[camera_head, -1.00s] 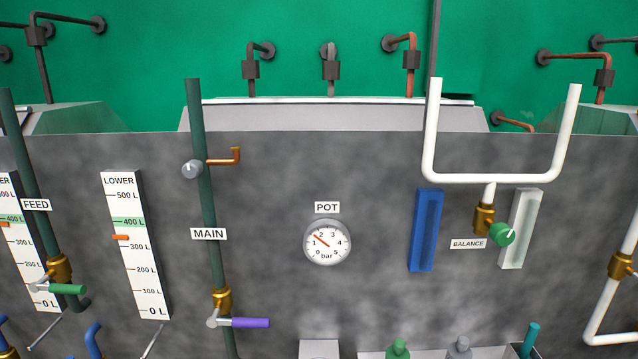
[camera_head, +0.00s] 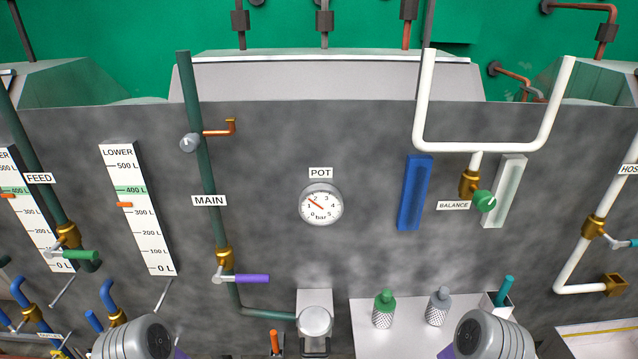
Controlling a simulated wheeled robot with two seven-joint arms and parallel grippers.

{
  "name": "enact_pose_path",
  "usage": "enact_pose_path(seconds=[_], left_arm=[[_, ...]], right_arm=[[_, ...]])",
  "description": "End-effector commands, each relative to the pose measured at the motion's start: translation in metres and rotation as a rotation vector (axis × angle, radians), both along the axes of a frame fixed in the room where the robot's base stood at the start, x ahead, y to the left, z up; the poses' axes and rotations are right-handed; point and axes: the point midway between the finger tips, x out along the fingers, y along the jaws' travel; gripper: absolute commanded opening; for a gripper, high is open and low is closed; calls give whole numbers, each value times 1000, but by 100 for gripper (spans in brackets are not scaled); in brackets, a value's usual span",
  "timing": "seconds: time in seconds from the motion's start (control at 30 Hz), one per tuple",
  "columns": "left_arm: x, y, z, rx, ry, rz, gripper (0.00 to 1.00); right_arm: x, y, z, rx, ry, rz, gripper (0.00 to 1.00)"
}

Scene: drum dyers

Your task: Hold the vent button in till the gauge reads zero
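The round white gauge (camera_head: 321,204) labelled POT is on the grey wall at the middle of the head view. Its red needle points up and left, at roughly 1 to 2 bar, not at zero. I cannot pick out a vent button with certainty. A pale grey fitting with a round top (camera_head: 315,318) stands below the gauge, joined to a green pipe on its left. Grey rounded links of my arms show at the bottom left and bottom right. Neither gripper shows.
The MAIN pipe has a purple-handled valve (camera_head: 250,278). An orange upright piece (camera_head: 275,342) stands left of the pale fitting. A white shelf (camera_head: 407,338) holds a green-topped bottle (camera_head: 384,309) and a grey-topped one (camera_head: 439,306). The BALANCE valve (camera_head: 484,200) is at right.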

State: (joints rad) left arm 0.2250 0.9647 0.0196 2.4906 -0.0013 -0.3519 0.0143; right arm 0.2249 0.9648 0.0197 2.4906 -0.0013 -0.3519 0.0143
Motion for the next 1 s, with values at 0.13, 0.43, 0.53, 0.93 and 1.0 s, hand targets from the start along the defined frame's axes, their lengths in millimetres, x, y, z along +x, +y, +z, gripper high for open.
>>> enact_pose_path(seconds=[0.13,0.43,0.53,0.93,1.0], left_arm=[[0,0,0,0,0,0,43],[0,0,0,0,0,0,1],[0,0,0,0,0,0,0],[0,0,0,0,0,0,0],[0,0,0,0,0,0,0]], right_arm=[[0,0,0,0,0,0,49],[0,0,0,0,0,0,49],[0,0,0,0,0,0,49],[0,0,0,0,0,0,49],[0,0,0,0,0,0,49]])
